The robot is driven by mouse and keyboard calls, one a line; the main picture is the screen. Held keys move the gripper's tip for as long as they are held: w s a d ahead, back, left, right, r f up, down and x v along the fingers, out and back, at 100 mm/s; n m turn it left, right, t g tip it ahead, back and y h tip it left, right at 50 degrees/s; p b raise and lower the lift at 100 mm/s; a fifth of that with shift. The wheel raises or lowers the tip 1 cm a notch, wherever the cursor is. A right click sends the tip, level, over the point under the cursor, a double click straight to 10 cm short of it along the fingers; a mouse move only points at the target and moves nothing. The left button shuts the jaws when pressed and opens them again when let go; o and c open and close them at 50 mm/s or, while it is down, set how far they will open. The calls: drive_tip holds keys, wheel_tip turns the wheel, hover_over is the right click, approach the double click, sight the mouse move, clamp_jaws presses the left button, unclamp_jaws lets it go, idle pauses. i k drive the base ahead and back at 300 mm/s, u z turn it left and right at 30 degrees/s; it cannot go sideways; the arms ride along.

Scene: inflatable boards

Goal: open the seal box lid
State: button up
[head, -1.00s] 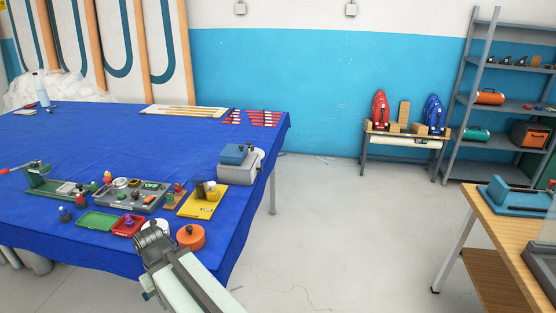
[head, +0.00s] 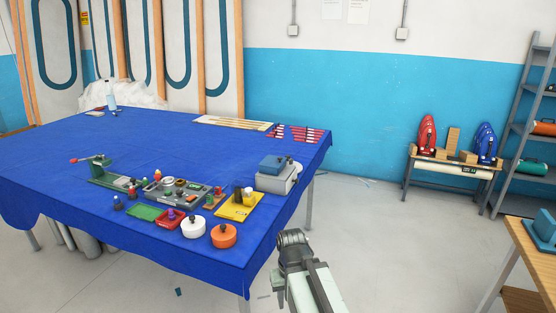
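No box in view is clearly marked as the seal box. A grey box with a blue block-like top (head: 277,173) stands near the right edge of the blue-covered table, and its top looks down on it. A white round lidded tub (head: 194,228) and an orange round lidded tub (head: 224,236) stand at the table's front right, both looking closed. My arm rises from the bottom of the head view, right of the table's front corner and apart from these things. My gripper's fingers do not show.
The blue-covered table (head: 130,165) also holds a green press, a grey parts tray (head: 178,194), a green tray, a red bin (head: 169,219) and a yellow board (head: 239,205). Floor is clear right of it. A wooden bench (head: 530,250) stands at right.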

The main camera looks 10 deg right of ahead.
sight(269, 161)
drive_tip(key=z, duration=0.3)
drive_tip(key=i, duration=0.75)
drive_tip(key=u, duration=0.15)
drive_tip(key=k, duration=0.5)
drive_tip(key=u, duration=0.8)
drive_tip(key=i, duration=0.15)
drive_tip(key=u, duration=0.25)
